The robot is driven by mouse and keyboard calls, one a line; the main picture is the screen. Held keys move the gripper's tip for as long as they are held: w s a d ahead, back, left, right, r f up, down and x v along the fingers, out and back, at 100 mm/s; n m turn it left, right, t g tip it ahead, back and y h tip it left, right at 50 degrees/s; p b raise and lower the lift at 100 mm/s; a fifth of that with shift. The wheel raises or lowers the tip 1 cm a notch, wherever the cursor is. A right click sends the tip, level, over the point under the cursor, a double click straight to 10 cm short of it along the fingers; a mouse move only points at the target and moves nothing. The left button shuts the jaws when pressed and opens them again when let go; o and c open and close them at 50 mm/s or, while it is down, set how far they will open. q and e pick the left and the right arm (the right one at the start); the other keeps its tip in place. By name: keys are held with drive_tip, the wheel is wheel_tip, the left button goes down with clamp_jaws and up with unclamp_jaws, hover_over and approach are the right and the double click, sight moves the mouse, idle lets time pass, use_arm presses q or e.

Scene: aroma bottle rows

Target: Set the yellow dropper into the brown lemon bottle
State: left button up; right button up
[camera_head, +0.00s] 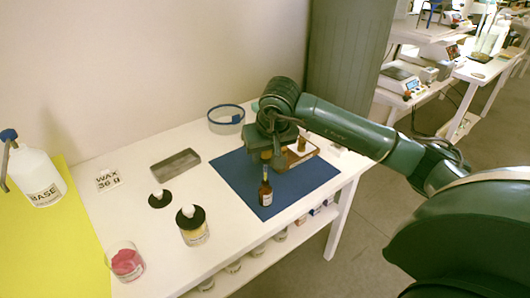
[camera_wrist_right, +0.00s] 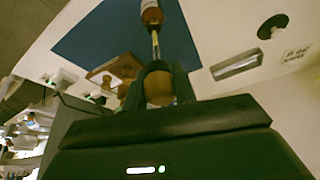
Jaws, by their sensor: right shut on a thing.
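The brown lemon bottle (camera_head: 265,196) stands upright on the blue mat, with a pale label on its front; its top also shows in the wrist view (camera_wrist_right: 151,14). My right gripper (camera_head: 272,154) is above the bottle and shut on the yellow dropper. The dropper's bulb (camera_wrist_right: 158,88) sits between the fingertips (camera_wrist_right: 158,82) in the wrist view, looking orange-tan in this light. Its thin stem points at the bottle's mouth. I cannot tell whether the tip is inside the neck. My left gripper is not in view.
The blue mat (camera_head: 235,172) has free room left of the bottle. A wooden-edged tray (camera_head: 312,150) with small brown items stands behind, partly hidden by my gripper.

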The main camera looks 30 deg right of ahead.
sight(266, 172)
drive_tip(key=shift+f+b, duration=1)
drive_tip(key=shift+f, duration=0.2)
drive_tip(key=shift+f+b, duration=0.85)
drive_tip(key=shift+f, duration=0.15)
drive_tip(key=shift+f, duration=0.15)
drive_tip(key=shift+f+b, duration=1.2)
drive_tip(key=shift+f, duration=0.1)
drive_tip(key=o, duration=0.7)
drive_tip(key=shift+c, duration=0.2)
drive_tip(key=shift+r, duration=0.1)
drive_tip(key=shift+r+p, duration=2.35)
drive_tip(key=shift+r, duration=1.15)
